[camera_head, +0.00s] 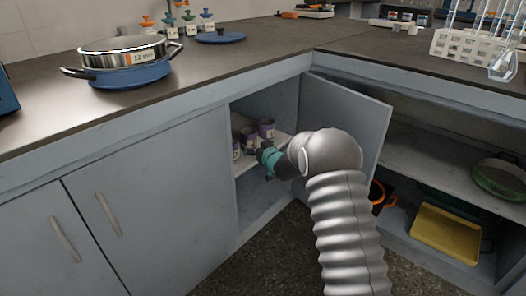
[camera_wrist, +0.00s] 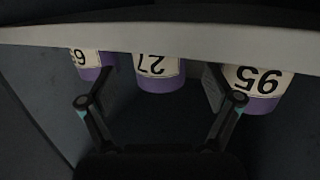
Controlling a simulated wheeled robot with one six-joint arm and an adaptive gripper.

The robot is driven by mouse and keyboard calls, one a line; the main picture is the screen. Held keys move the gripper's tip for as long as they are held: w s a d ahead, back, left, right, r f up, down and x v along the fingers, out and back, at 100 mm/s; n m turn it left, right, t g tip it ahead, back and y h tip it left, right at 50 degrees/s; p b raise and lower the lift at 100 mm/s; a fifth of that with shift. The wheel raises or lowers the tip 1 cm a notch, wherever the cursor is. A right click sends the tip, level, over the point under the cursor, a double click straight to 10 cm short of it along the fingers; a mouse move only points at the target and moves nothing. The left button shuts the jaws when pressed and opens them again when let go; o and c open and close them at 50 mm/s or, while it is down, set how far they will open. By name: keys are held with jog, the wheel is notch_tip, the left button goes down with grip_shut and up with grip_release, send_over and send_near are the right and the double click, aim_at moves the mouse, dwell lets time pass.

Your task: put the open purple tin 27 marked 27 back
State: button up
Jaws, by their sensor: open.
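The purple tin 27 (camera_wrist: 160,72) stands on the shelf (camera_wrist: 200,38) of the open cupboard, in the middle of three purple tins with pale labels. The wrist view is upside down, so its number reads inverted, and the shelf's front edge hides the tin's base. My gripper (camera_wrist: 162,100) is open and empty, with one finger to each side of tin 27 in the picture. How deep the fingers reach beside it I cannot tell. In the head view my gripper (camera_head: 266,156) is at the cupboard opening, close to the tins; their numbers are unreadable there.
A sieve pan (camera_head: 122,52) sits on the worktop.

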jog(key=s+d+r+m+g+h, duration=0.15)
jog(key=s+d+r+h, duration=0.25)
jog(key=s+d+r, duration=0.7)
jog(key=s+d+r+m+g+h, duration=0.1)
jog(key=s+d+r+m+h, duration=0.25)
jog(key=s+d+r, duration=0.65)
jog(key=s+d+f+g, duration=0.1)
jog(key=s+f+g, duration=0.1)
jog(key=s, duration=1.6)
jog(key=s+d+f+m+g, duration=0.1)
jog(key=s+d+f+g, duration=0.1)
jog(key=s, duration=1.6)
notch_tip(320, 180, down, 2)
jog(key=shift+f+g+h, duration=0.1)
jog(key=shift+g+h, duration=0.35)
jog(key=shift+g, duration=0.4)
